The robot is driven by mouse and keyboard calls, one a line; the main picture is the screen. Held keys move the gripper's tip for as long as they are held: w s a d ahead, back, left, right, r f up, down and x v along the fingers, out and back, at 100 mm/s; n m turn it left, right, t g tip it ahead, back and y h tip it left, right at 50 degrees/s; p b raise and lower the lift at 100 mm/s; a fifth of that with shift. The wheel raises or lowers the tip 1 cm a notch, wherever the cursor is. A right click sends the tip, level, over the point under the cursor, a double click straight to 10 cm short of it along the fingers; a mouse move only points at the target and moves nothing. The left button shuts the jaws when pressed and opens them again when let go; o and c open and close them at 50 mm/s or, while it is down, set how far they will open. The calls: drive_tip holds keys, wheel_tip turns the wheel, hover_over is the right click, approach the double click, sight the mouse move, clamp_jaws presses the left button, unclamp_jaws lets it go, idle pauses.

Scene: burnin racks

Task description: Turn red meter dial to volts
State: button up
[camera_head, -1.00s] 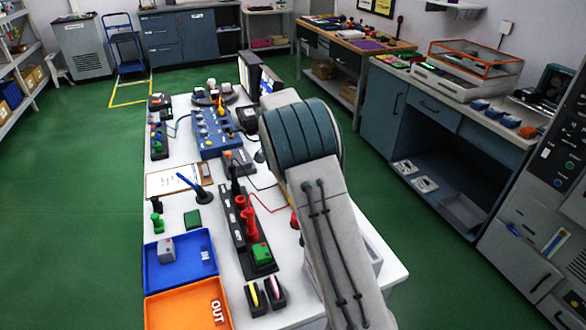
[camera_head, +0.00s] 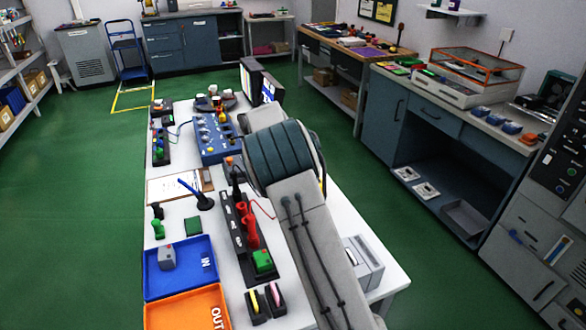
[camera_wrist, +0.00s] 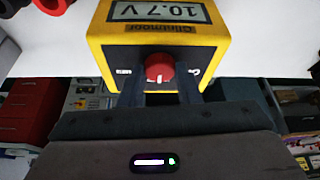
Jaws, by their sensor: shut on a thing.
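The yellow meter (camera_wrist: 205,46) fills the top middle of the wrist view. Its grey display reads 10.7 V and appears upside down. The red dial (camera_wrist: 160,67) sits on its dark face, with a white mark toward the bottom of the picture. Small white labels flank the dial, too blurred to read. My gripper (camera_wrist: 160,88) is shut on the red dial, with one dark finger on each side. In the head view my arm hides the gripper and nearly all of the meter.
The white bench (camera_head: 222,186) holds a blue IN tray (camera_head: 206,262), an orange OUT tray (camera_head: 180,308), a black strip with red and green parts (camera_head: 237,240), and a blue panel box (camera_head: 215,150). A grey box (camera_head: 365,265) stands right of my arm. Green floor is clear left.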

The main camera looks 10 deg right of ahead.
drive_tip(key=shift+a, duration=0.1)
drive_tip(key=o, duration=1)
drive_tip(key=shift+c, duration=0.2)
drive_tip(key=shift+r, duration=0.1)
drive_tip(key=v, duration=1.3)
drive_tip(key=shift+a+r+b, duration=0.2)
drive_tip(key=shift+r+b, duration=0.1)
drive_tip(key=shift+b, duration=0.1)
drive_tip(key=shift+s, duration=0.1)
drive_tip(key=s+d+r+n+y, duration=0.2)
drive_tip(key=s+d+n, duration=0.1)
drive_tip(key=s, duration=0.6)
drive_tip(key=s+d+r+n+y, duration=0.1)
drive_tip(key=s+d+n, duration=0.25)
drive_tip(key=s, duration=0.45)
drive_tip(key=s+f+n, duration=0.3)
drive_tip(key=s+n, duration=0.1)
drive_tip(key=s, duration=0.7)
drive_tip(key=s+f+n+t+y, duration=0.1)
drive_tip(key=s+f+n, duration=0.2)
drive_tip(key=s, duration=0.8)
drive_tip(key=shift+s+a+f+n+t, duration=0.3)
drive_tip(key=shift+a+f+n, duration=0.05)
drive_tip(key=shift+a+f, duration=0.1)
